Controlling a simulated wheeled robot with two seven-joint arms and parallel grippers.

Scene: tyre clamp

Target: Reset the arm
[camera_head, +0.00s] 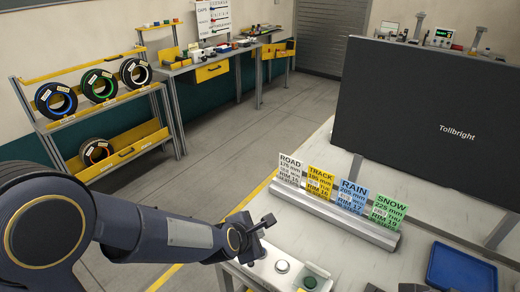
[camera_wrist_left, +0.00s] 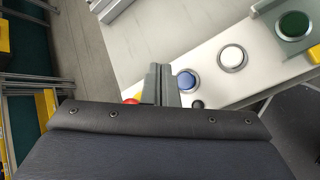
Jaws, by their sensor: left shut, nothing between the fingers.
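My left arm comes in from the left in the head view. Its gripper (camera_head: 266,222) is shut and empty, above the near left corner of the white workbench, by a panel of buttons. In the left wrist view the shut fingers (camera_wrist_left: 161,84) stand over the white button panel (camera_wrist_left: 212,82). A blue button (camera_wrist_left: 187,80) is just right of the fingertips, and part of a red button (camera_wrist_left: 131,101) shows to their left. I cannot tell whether the fingers touch the panel. My right gripper is not in view.
A white button (camera_head: 282,267) and a green button (camera_head: 310,282) are on the panel. A rail of tyre cards (camera_head: 335,213), a blue tray (camera_head: 461,268) and a dark monitor (camera_head: 440,110) occupy the bench. A tyre rack (camera_head: 98,122) stands left; open floor lies between.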

